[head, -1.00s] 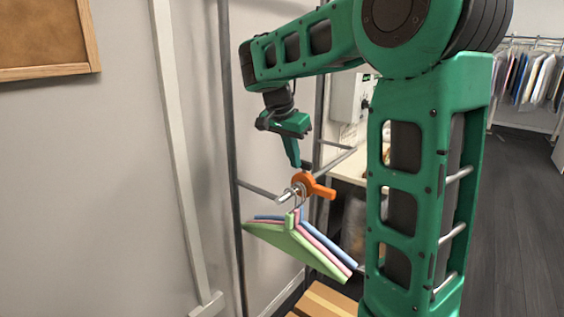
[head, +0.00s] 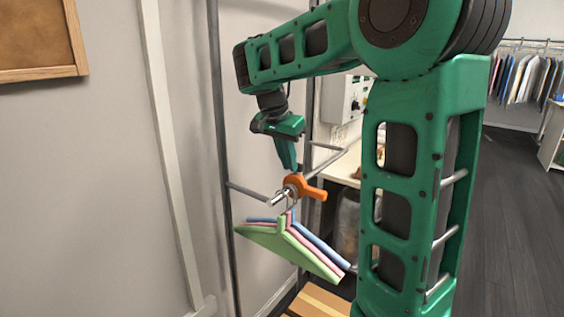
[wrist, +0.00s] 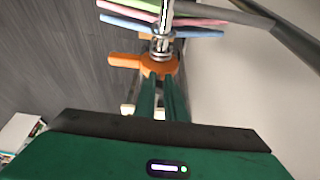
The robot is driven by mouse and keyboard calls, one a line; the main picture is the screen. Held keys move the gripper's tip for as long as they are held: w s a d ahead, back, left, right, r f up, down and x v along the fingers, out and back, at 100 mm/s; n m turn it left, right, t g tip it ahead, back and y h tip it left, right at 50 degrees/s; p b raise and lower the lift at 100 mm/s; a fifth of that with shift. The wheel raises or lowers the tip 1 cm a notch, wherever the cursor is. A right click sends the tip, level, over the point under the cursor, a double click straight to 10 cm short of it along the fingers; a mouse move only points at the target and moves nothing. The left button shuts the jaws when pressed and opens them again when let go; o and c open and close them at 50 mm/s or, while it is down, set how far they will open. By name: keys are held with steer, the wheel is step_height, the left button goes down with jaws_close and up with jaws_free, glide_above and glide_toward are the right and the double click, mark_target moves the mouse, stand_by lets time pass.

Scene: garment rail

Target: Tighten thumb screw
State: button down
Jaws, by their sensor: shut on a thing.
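The orange thumb screw (head: 298,186) sits on the end of a metal rail bar, with its lever pointing right in the head view. In the wrist view the orange thumb screw (wrist: 150,65) is just beyond my fingertips, with its lever to the left. My gripper (head: 291,170) points down onto it from above. In the wrist view the fingers of my gripper (wrist: 161,78) are close together and meet the orange body. My gripper is shut on the thumb screw. The exact contact is partly hidden behind the fingers.
Green, pink and blue hangers (head: 290,245) hang from the bar just below the screw. Upright rail posts (head: 218,130) stand at left and behind. A pale table (head: 342,172) is behind my arm. A clothes rack (head: 530,75) stands far right, beyond open floor.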

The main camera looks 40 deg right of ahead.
steer(key=shift+s+d, duration=0.25)
steer(key=shift+d, duration=0.25)
steer(key=a, duration=0.5)
steer(key=shift+s+r, duration=0.25)
steer(key=v, duration=0.9)
steer(key=shift+s+r, duration=0.1)
steer(key=s+d+f+n+g, duration=0.1)
steer(key=s+d+f+n, duration=0.1)
steer(key=s+d+f, duration=0.3)
steer(key=s+d+f+n, duration=0.2)
steer(key=s+f, duration=0.1)
steer(key=s, duration=0.4)
steer(key=s+a+f+n+y, duration=0.2)
steer(key=s+f, duration=0.5)
steer(key=s+a+f+n+y, duration=0.2)
steer(key=s+a+f, duration=0.1)
steer(key=s+f, duration=0.4)
steer(key=shift+s+a, duration=0.3)
